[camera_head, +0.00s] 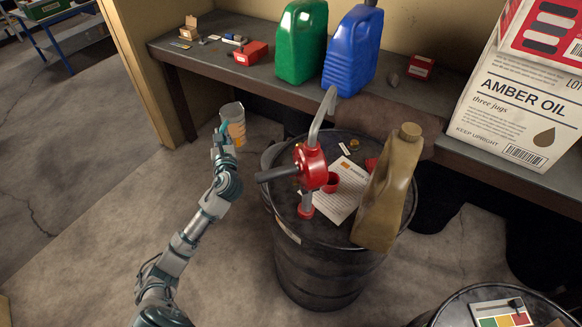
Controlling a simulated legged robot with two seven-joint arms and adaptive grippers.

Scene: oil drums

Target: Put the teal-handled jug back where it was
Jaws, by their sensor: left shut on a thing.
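My left gripper (220,134) is beyond the drum's left side, at the end of my arm coming up from the bottom. It is shut on the jug (236,124), which is pale with an orange and white label. A small teal part shows at the gripper; the rest of the handle is hidden behind my fingers. The jug looks upright, left of the drum and in front of the bench. I cannot tell whether it touches the floor. My right gripper is not in view.
A black oil drum (323,277) carries a red hand pump (311,166), papers and a tan jug (388,190). Green (301,42) and blue (352,50) jugs stand on the bench (203,58). An amber oil box (514,104) is at right.

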